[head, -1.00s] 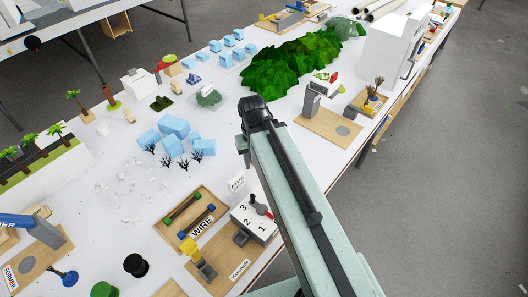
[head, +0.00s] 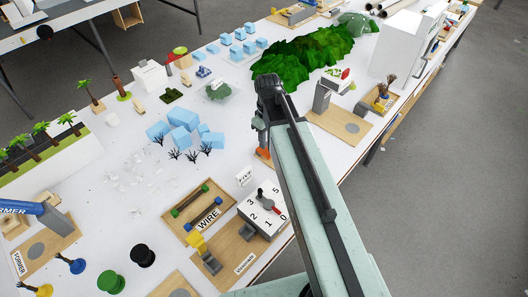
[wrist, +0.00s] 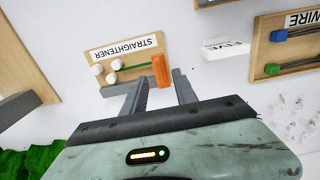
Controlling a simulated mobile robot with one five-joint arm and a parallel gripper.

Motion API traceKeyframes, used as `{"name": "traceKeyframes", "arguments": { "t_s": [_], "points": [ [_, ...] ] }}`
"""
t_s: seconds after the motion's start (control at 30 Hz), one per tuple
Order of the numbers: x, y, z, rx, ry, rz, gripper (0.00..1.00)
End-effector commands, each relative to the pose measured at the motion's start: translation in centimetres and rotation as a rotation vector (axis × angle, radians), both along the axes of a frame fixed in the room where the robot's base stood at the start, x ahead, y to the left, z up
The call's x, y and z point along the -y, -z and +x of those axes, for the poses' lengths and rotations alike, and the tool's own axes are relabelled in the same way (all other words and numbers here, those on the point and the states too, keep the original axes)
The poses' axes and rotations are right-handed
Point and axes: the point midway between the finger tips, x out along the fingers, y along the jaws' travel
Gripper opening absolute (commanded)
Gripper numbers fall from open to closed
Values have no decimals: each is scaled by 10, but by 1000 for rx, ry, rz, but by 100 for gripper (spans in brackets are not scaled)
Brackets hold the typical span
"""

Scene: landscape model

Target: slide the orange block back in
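The orange block (wrist: 161,71) stands at the right end of the wooden board labelled STRAIGHTENER (wrist: 128,61) in the wrist view. A green rod (wrist: 132,68) runs from it towards several white round pegs (wrist: 111,78) at the board's left. My gripper (wrist: 161,79) is open, with one finger on each side of the block's near end; I cannot tell whether either finger touches it. In the head view a bit of the orange block (head: 264,153) shows below my wrist, and my arm hides most of the board.
The WIRE tray (head: 199,213) with its coloured-ended rods and a white numbered box with a lever (head: 262,213) stand nearby. A small white FIVE sign (wrist: 226,48) stands beside the board. A grey post on a wooden base (head: 321,98) is behind. Blue blocks (head: 184,137) lie to the left.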

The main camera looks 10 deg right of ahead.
Motion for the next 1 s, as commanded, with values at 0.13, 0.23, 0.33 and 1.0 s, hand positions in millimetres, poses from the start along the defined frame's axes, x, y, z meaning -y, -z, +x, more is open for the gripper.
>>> {"name": "traceKeyframes", "arguments": {
  "t_s": [0.13,0.23,0.33,1.0],
  "points": [
    [0,37,0,0,0,0,35],
    [-1,51,0,0,0,0,35],
    [-1,57,0,0,0,0,35],
    [-2,54,0,-1,-1,1,0]
  ]
}}
